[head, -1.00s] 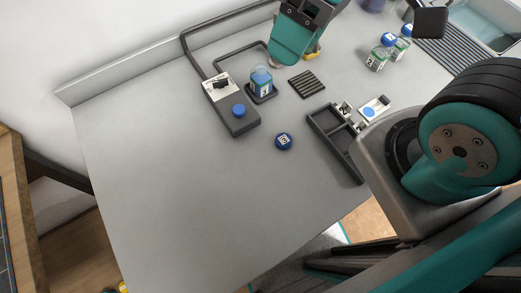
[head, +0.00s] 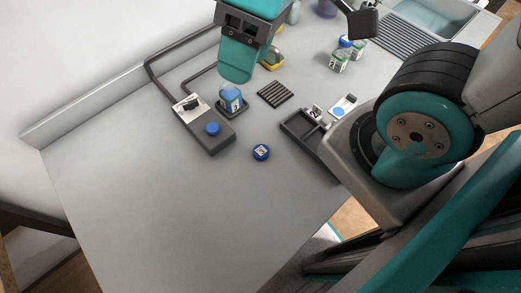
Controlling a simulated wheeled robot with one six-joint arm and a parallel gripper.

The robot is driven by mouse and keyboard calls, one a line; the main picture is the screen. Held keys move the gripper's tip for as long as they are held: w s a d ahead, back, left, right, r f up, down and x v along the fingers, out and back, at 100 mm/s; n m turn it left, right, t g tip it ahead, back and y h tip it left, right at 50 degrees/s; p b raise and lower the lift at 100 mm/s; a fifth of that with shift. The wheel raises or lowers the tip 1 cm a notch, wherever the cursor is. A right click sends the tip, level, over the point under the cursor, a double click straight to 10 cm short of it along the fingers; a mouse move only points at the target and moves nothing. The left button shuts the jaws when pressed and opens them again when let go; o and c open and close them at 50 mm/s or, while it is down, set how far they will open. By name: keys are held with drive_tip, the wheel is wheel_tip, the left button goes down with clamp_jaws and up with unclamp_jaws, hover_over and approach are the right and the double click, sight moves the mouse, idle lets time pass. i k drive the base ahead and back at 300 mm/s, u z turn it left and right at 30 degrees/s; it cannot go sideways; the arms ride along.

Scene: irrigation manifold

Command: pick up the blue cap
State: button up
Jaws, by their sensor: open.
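The blue cap (head: 261,152) lies flat on the grey worktop, with a white printed label on its top. It stands alone, with bare worktop around it. My gripper (head: 236,78) is above the worktop, up and to the left of the cap in the picture, apart from it. Its fingers point down and appear just over a small clear jar with blue contents (head: 231,99). I cannot tell the height between them. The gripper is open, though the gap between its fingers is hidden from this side. I see nothing held in it.
A grey device with a blue button (head: 212,129) is left of the cap. A dark slotted mat (head: 275,94) and a dark divided tray (head: 301,130) are beyond and right. Blue-capped jars (head: 339,62) stand near the sink (head: 430,18). The front-left worktop is clear.

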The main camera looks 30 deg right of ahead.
sight(262, 152)
drive_tip(key=z, duration=0.7)
drive_tip(key=k, duration=1.5)
drive_tip(key=u, duration=0.35)
drive_tip(key=i, duration=0.95)
